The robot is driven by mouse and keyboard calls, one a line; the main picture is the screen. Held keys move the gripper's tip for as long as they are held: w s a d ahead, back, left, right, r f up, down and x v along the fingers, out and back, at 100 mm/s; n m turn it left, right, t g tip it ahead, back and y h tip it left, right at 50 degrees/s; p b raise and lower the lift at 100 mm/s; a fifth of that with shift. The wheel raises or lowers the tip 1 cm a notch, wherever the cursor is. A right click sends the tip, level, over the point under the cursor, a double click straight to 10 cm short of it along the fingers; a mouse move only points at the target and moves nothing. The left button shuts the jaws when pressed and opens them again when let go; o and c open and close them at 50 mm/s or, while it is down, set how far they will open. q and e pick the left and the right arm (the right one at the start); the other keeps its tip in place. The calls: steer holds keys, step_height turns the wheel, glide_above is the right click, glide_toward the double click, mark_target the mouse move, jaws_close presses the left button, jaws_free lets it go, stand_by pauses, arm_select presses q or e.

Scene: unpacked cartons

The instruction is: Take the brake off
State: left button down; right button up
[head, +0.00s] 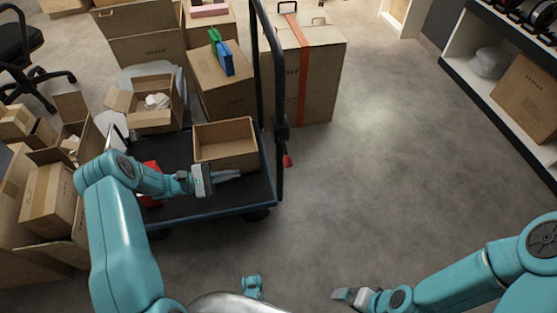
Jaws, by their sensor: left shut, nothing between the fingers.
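A platform trolley (215,208) with a dark deck and blue-grey edge stands at centre left. Its tall black handle frame (279,75) rises on its right side. A small red lever (288,160) sticks out low on that side, below a black fitting (281,133); it may be the brake. My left gripper (228,175) is shut and empty, pointing right above the deck, in front of an open carton and left of the lever, apart from it. My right gripper (345,295) is low at bottom centre over the floor; its finger gap is too small to tell.
An open, empty-looking carton (226,143) stands on the deck. A red object (150,199) is partly behind my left arm. A tall strapped carton (318,85) stands behind the handle. Cartons crowd the left. The floor (400,150) is clear up to the shelf (470,75).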

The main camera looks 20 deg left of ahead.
arm_select(q)
steer(key=shift+s+a, duration=0.1)
steer(key=shift+s, duration=0.05)
steer(key=b, duration=0.1)
glide_toward(286, 152)
steer(key=w+d+f, duration=0.2)
steer(key=d+f, duration=0.1)
steer(key=f, duration=0.2)
steer(key=d+r, duration=0.2)
steer(key=d, duration=0.1)
steer(key=shift+s+r, duration=0.15)
steer(key=shift+r, duration=0.15)
steer(key=shift+s+r+n, duration=0.15)
steer(key=shift+n, duration=0.25)
